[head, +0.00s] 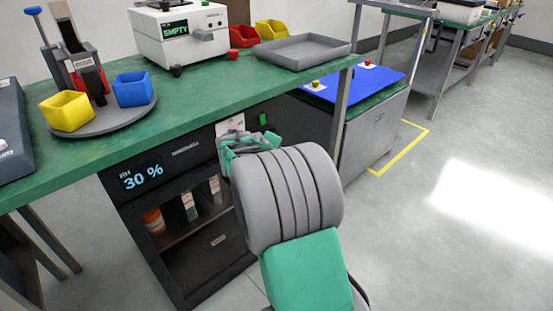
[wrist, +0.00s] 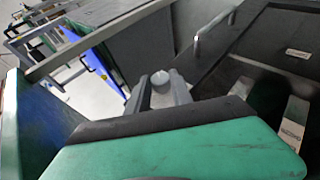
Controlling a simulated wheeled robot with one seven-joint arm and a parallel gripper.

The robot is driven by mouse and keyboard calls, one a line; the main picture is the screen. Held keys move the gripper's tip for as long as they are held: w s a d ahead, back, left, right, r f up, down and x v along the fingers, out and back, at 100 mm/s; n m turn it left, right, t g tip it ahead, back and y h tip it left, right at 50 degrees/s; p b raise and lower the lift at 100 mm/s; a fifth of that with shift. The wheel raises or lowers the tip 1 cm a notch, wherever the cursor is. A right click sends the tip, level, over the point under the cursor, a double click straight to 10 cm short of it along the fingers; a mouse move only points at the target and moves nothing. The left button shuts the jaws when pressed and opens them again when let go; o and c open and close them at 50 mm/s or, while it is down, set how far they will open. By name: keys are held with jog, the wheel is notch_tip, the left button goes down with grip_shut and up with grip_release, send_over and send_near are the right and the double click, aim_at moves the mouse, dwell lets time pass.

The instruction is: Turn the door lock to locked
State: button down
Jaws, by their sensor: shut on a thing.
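The dark cabinet (head: 180,155) under the green bench has a lit display reading "RH 30 %" and a door with a window. In the wrist view, a pale round knob (wrist: 161,78), which looks like the door lock, sits between the two grey fingers of my gripper (wrist: 160,90). The fingers are shut on it. Its pointer or marking is hidden, so I cannot tell how it is turned. In the head view my gripper (head: 232,147) is at the cabinet's upper right front, and my arm hides the lock. A metal bar handle (wrist: 212,36) shows near the knob.
Items on shelves show through the door window, including an orange container (head: 153,221). Above, the green bench top (head: 200,88) carries bins, a grey tray (head: 299,52) and a white instrument (head: 183,37). A bench leg (head: 341,105) stands right of my gripper. Open floor lies right.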

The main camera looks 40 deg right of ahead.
jog(key=shift+a+f+n+t+h+b, duration=0.1)
jog(key=shift+f+n+t+h+b, duration=0.15)
jog(key=shift+h+b, duration=0.7)
jog(key=shift+a+f+n+t+h+b, duration=0.1)
jog(key=shift+n+t+h+b, duration=0.2)
jog(key=shift+h+b, duration=0.65)
jog(key=shift+a+f+n+t+h+b, duration=0.1)
jog(key=shift+f+n+t+h+b, duration=0.2)
jog(key=shift+h+b, duration=0.65)
jog(key=shift+w+r+h, duration=0.1)
jog(key=shift+r+h, duration=0.1)
jog(key=shift+h, duration=0.05)
jog(key=c, duration=1.1)
grip_release()
jog(key=p+v, duration=0.3)
jog(key=v, duration=0.4)
jog(key=shift+a+r, duration=0.1)
jog(key=shift+a, duration=0.25)
